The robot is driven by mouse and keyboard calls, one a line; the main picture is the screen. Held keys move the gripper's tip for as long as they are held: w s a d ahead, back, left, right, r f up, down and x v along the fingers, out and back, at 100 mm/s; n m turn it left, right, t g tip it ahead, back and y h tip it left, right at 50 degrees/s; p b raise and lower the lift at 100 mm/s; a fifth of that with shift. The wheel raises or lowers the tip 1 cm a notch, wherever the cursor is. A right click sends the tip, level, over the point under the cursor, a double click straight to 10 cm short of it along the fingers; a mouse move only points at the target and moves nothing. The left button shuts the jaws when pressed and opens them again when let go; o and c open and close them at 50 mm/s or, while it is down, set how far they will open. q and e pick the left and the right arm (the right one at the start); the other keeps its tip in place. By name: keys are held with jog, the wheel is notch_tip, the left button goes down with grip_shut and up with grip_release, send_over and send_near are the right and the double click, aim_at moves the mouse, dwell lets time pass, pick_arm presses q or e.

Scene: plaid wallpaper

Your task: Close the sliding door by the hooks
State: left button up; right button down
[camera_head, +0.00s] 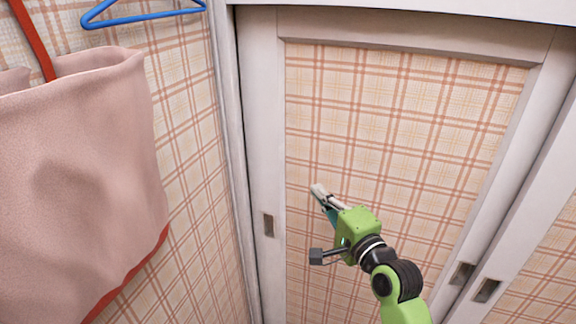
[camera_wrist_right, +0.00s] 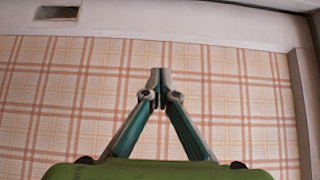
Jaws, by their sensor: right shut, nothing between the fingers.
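The sliding door (camera_head: 300,30) has a white frame around a plaid panel and fills the middle of the head view. A recessed pull (camera_head: 268,225) sits in its left stile, and another pull (camera_head: 461,273) in its right stile. A recessed pull (camera_wrist_right: 57,13) also shows at the top left of the right wrist view. My right gripper (camera_head: 318,190) is shut and empty in front of the panel, right of the left pull. Its closed fingertips also show in the wrist view (camera_wrist_right: 160,72). I cannot tell whether they touch the panel. No hooks are visible. My left gripper is not in view.
A neighbouring white-framed plaid door (camera_head: 535,275) with its own pull (camera_head: 486,290) stands at the right. A pink bag (camera_head: 85,190) and a blue hanger (camera_head: 145,17) hang by the plaid wall on the left. A narrow dark line runs beside the door's left edge.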

send_near(281, 163)
jog(key=w, duration=0.1)
jog(key=w+d, duration=0.1)
jog(key=w, duration=0.1)
jog(key=shift+w+d, duration=0.15)
jog(key=shift+d, duration=0.1)
jog(key=a, duration=0.1)
jog(key=w+a, duration=0.1)
jog(key=a+p, duration=0.1)
jog(key=shift+w, duration=0.3)
jog(key=shift+w+a, duration=0.15)
jog(key=shift+a, duration=0.4)
